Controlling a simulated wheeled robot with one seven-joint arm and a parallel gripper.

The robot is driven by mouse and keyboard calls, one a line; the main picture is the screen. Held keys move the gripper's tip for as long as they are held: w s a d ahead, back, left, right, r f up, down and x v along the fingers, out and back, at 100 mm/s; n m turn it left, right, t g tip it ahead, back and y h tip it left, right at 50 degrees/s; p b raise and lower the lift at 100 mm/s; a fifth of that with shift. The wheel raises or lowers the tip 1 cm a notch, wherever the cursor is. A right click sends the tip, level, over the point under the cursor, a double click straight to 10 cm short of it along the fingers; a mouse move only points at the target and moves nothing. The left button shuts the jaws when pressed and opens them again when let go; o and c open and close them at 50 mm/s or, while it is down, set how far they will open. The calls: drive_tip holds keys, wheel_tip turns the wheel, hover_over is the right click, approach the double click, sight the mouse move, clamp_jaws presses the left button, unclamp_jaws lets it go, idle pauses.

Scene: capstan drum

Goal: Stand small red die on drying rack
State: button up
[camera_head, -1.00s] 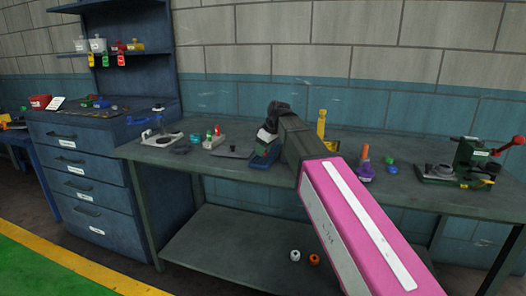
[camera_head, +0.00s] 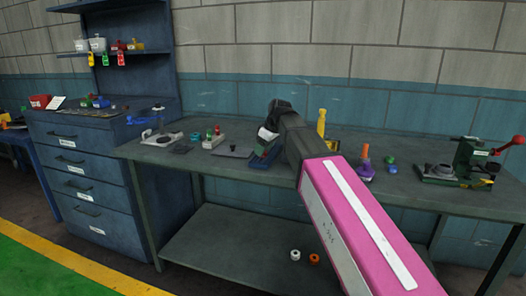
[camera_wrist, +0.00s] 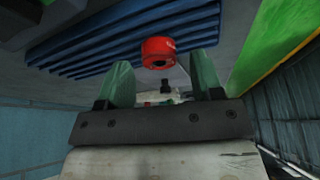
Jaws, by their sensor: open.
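The small red die (camera_wrist: 158,52) is a short red cylinder with a dark hole in the face turned to the wrist camera. It shows against the blue ribs of the drying rack (camera_wrist: 95,50). My gripper (camera_wrist: 163,72) is open, with a green finger to either side of the die and a visible gap to each. I cannot tell whether the die touches the rack. In the head view the rack (camera_head: 262,161) lies on the bench below my gripper (camera_head: 266,142), and the die is hidden there.
A grey flat plate (camera_head: 233,152) and a stand with red and green knobs (camera_head: 214,139) are left of the rack. A purple and orange tool (camera_head: 366,165) and a green press (camera_head: 470,162) stand to the right. The bench front (camera_head: 215,172) is clear.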

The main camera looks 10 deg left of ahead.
drive_tip(key=v, duration=1.1)
